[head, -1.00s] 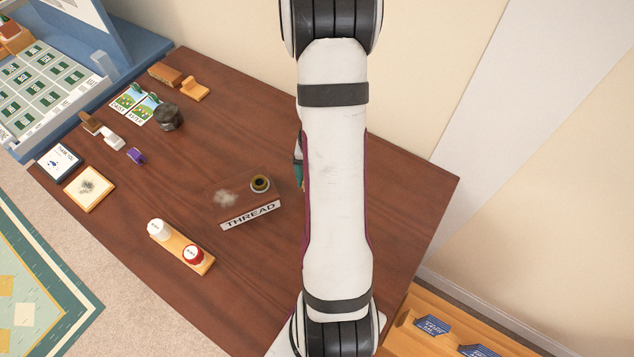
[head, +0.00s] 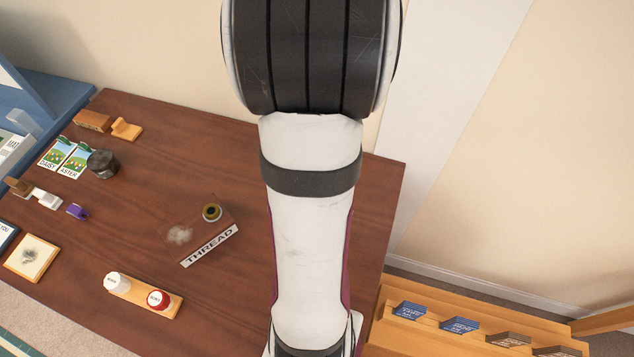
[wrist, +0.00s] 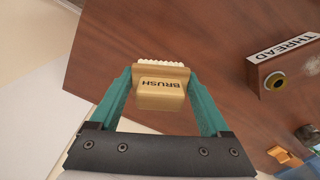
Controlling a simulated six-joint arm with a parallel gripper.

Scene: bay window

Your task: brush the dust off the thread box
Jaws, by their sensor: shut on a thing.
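The thread box (head: 199,223) is a brown wooden box with a white THREAD label on its front edge. It sits on the dark wooden table, with a pale grey dust patch (head: 179,235) on its top beside a round dark-and-yellow spool (head: 211,212). The brush is apart from the box. My arm hides the gripper in the head view.
The table (head: 250,300) also holds a stand with a white and a red bottle (head: 145,295), a dusty framed tile (head: 31,257), a purple item (head: 77,211), a dark round pot (head: 102,164) and seed cards (head: 64,157). A wooden rack (head: 450,335) stands at lower right.

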